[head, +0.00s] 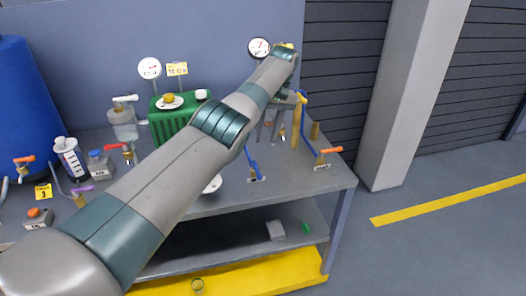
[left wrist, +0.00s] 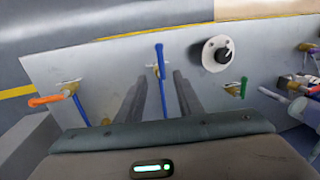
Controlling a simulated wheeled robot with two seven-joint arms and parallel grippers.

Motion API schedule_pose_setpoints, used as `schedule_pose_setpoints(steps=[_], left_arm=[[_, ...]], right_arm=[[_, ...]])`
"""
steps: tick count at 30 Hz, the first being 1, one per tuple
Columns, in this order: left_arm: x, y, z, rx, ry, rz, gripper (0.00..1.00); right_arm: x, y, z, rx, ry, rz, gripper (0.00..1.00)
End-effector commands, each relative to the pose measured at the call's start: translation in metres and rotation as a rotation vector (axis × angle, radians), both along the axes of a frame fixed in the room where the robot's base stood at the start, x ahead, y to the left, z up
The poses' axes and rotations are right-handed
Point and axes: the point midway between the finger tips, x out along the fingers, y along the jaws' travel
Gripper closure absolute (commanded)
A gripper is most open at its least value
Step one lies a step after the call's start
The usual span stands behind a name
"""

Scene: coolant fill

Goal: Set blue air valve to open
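The blue air valve handle (head: 252,165) rises at a tilt from a small labelled mount near the front edge of the bench, in the head view. In the left wrist view the long blue handle (left wrist: 162,85) lies in the gap between my two dark fingers. My left gripper (head: 269,127) reaches over the bench, pointing down, behind and above that handle in the head view. In the left wrist view my left gripper (left wrist: 158,98) is open, its fingers spread apart. Whether either finger touches the handle is unclear. My right gripper is out of view.
An orange-handled valve (head: 330,151) with a blue hose (head: 306,130) stands right of the blue handle. A green box (head: 170,118) and gauge (head: 149,68) stand behind my arm. Floor right of the bench is clear.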

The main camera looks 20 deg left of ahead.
Motion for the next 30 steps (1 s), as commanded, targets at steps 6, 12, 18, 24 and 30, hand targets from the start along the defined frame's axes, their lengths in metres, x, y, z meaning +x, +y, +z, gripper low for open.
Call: schedule_pose_setpoints(steps=[6, 12, 18, 24, 30], left_arm=[[0.003, -0.004, 0.032, -0.002, 0.002, 0.003, 0.67], [0.005, -0.006, 0.044, -0.002, -0.001, 0.003, 0.67], [0.005, -0.008, 0.049, 0.000, 0.001, 0.001, 0.67], [0.004, -0.008, 0.049, 0.000, 0.000, 0.001, 0.67], [0.005, -0.008, 0.049, 0.000, -0.002, 0.001, 0.67]], right_arm=[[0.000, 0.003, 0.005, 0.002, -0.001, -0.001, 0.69], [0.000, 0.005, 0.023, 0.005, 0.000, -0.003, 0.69], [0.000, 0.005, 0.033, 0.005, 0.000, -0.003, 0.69], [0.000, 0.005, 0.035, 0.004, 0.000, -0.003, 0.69], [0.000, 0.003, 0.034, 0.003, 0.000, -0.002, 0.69]])
